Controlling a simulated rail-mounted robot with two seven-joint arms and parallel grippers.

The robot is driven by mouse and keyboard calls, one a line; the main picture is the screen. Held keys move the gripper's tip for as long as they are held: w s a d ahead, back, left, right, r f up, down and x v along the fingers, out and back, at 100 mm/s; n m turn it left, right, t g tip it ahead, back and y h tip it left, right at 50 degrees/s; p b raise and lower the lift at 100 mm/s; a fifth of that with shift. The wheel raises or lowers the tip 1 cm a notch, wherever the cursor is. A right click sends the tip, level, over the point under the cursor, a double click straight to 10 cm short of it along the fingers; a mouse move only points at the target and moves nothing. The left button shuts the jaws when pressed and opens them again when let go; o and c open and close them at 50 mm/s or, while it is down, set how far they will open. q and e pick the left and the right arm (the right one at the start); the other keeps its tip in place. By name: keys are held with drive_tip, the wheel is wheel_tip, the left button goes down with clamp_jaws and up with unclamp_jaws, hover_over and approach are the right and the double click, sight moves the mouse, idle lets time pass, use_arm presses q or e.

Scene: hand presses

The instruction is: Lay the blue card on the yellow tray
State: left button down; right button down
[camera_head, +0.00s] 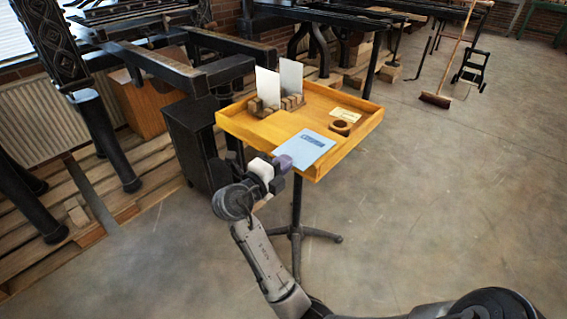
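The light blue card (308,146) with dark print lies flat or nearly flat over the front part of the yellow tray (352,146). I cannot tell whether it touches the tray floor. The tray has raised edges and stands on a dark tripod. My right gripper (284,165) is at the tray's front left edge, its fingers by the card's near left edge. Whether the fingers are open or shut on the card is too small to tell. My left gripper is not in view.
On the tray, a wooden rack (280,106) holds two upright white cards (290,77). A small cream card (346,114) and a round brown object (340,128) lie at the right. Dark presses stand behind and left. The floor at right is clear, with a broom (436,100) farther back.

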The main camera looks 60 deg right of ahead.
drive_tip(key=c, duration=1.4)
unclamp_jaws()
drive_tip(key=shift+o, duration=0.8)
drive_tip(key=shift+o, duration=0.4)
drive_tip(key=shift+f+b, duration=0.1)
drive_tip(key=shift+b, duration=0.2)
drive_tip(key=shift+b, duration=0.45)
drive_tip(key=shift+a, duration=0.15)
